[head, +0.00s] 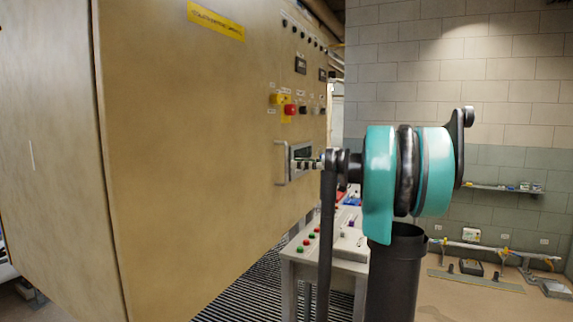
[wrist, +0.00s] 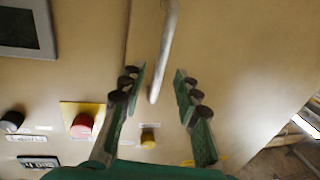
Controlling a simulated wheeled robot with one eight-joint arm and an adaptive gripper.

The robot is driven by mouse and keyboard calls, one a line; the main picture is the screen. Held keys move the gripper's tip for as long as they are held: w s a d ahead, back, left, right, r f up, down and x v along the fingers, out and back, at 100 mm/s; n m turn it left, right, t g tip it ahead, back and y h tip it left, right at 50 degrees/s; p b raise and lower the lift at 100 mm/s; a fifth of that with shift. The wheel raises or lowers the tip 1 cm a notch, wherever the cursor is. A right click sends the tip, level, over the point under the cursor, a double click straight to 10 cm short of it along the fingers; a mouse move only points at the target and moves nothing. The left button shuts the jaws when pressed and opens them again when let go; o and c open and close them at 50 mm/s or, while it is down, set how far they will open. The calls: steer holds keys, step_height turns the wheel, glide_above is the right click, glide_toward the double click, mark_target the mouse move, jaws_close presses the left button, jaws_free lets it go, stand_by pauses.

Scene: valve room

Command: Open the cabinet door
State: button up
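The beige cabinet (head: 200,150) stands at the left of the head view, with a yellow label near its top. Its pale bar handle (head: 281,163) is upright on the front. In the wrist view the handle (wrist: 168,50) runs up from the middle, between the two green fingers of my gripper (wrist: 158,82). The fingers are apart, one on each side of the bar, with gaps showing. I cannot tell how deep the bar lies between them.
A red button on a yellow plate (head: 290,110) and several knobs sit above the handle. A grey control desk (head: 318,250) with coloured buttons stands below my arm.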

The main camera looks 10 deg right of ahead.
mark_target(286, 180)
steer(key=shift+x, duration=2.55)
steer(key=shift+c, duration=0.6)
jaws_close()
